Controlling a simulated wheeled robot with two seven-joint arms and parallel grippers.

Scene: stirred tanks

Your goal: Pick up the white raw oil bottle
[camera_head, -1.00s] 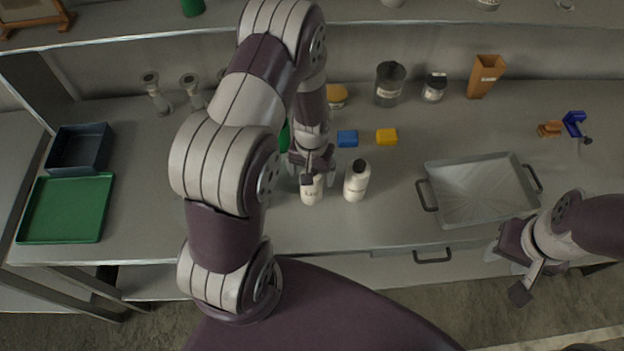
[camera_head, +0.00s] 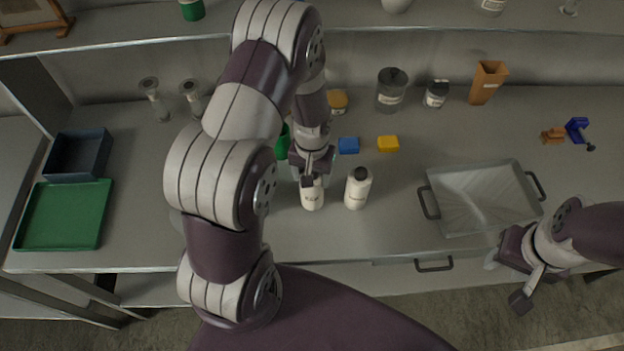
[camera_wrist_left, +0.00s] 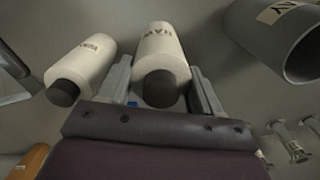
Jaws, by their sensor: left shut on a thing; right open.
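The white raw oil bottle (camera_head: 312,198) stands on the bench with its dark cap up between the fingers of my left gripper (camera_head: 313,178). In the left wrist view the bottle (camera_wrist_left: 161,45), with a label reading RAW, sits between the two fingers (camera_wrist_left: 162,85). My left gripper is shut on it near the cap. The bottle appears upright and on the bench top. My right gripper (camera_head: 507,278) is open and empty at the bench's front edge, at the lower right.
A similar white bottle (camera_head: 357,190) stands close to the right; it also shows in the left wrist view (camera_wrist_left: 82,68). Blue (camera_head: 348,145) and yellow (camera_head: 388,143) blocks lie behind. A grey tray (camera_head: 484,198) is farther right. A grey cylinder (camera_wrist_left: 279,38) stands nearby.

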